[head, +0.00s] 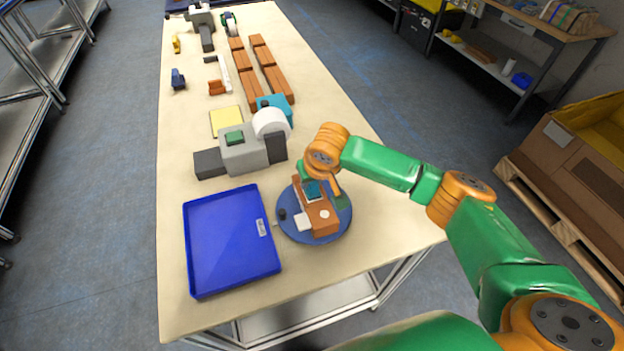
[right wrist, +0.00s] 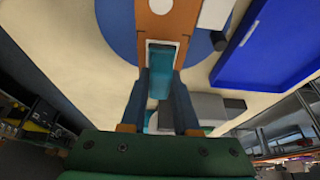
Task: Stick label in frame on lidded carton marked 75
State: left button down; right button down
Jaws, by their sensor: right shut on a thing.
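A brown carton (head: 319,215) with a white round spot sits on a blue round turntable (head: 335,232); no number on it is readable. My right gripper (head: 312,181) is over the carton's far end. In the right wrist view its fingers (right wrist: 162,90) are shut on a teal piece (right wrist: 160,85), which also shows in the head view (head: 313,190). The teal piece lies against or just over a white-edged frame (right wrist: 163,43) on the carton (right wrist: 166,22); contact is unclear. My left gripper is out of view.
A blue tray (head: 230,240) lies left of the turntable. A grey machine with a white roll (head: 245,148) stands behind. Brown blocks (head: 262,75) line the far table (head: 340,120).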

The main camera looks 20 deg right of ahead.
jog(key=shift+s, duration=0.1)
notch_tip(320, 180, up, 2)
jog(key=p, duration=0.3)
jog(key=shift+r, duration=0.2)
notch_tip(320, 180, up, 2)
jog(key=shift+r+p, duration=0.25)
jog(key=shift+p, duration=0.25)
jog(key=shift+r, duration=1)
